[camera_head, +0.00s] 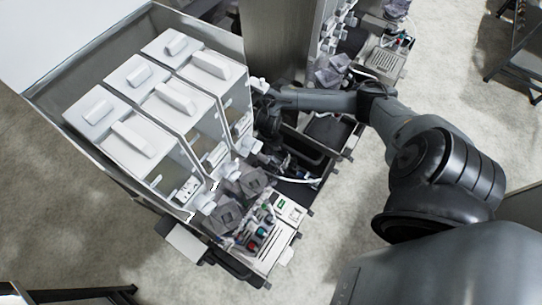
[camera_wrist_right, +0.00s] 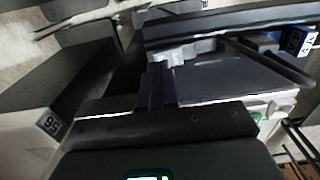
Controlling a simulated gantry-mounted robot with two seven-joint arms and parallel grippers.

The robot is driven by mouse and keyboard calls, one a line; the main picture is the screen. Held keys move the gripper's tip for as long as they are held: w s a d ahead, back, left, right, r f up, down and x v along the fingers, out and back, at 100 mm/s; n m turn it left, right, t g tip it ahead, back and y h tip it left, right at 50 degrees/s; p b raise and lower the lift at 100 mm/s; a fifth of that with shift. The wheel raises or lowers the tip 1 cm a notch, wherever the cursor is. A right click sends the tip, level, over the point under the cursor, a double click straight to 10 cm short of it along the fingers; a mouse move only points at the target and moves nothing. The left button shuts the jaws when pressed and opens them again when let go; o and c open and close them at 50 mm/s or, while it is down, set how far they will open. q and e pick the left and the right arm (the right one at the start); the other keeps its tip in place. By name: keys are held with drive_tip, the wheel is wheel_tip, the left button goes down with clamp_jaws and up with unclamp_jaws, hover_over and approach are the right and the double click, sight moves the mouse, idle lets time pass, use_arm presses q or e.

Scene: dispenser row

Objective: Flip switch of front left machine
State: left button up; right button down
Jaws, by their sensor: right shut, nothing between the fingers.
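A row of dispenser machines with white lidded boxes (camera_head: 165,103) stands at the left in the head view. The machine nearest the picture's bottom has a control panel (camera_head: 262,237) with coloured buttons and a small green display (camera_head: 281,204). I cannot make out which part is the switch. My right gripper (camera_head: 262,97) is beyond that panel, at the far end of the row, beside the boxes. In the right wrist view its dark fingers (camera_wrist_right: 157,86) are shut and empty, over a grey surface and near a pale part. My left gripper is not in view.
Black trays (camera_head: 297,150) and a pale hose lie between the near panel and my right arm. More machines (camera_head: 385,58) stand at the back, and a dark rack is at the top right.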

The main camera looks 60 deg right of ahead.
drive_tip(key=shift+f, duration=0.2)
idle(0.4)
drive_tip(key=shift+f+b, duration=0.7)
drive_tip(key=shift+f, duration=0.1)
drive_tip(key=shift+r, duration=0.15)
drive_tip(key=shift+r+p, duration=0.5)
drive_tip(key=shift+p, duration=0.15)
wheel_tip(320, 180, up, 6)
drive_tip(key=p, duration=0.6)
drive_tip(key=shift+f, duration=0.1)
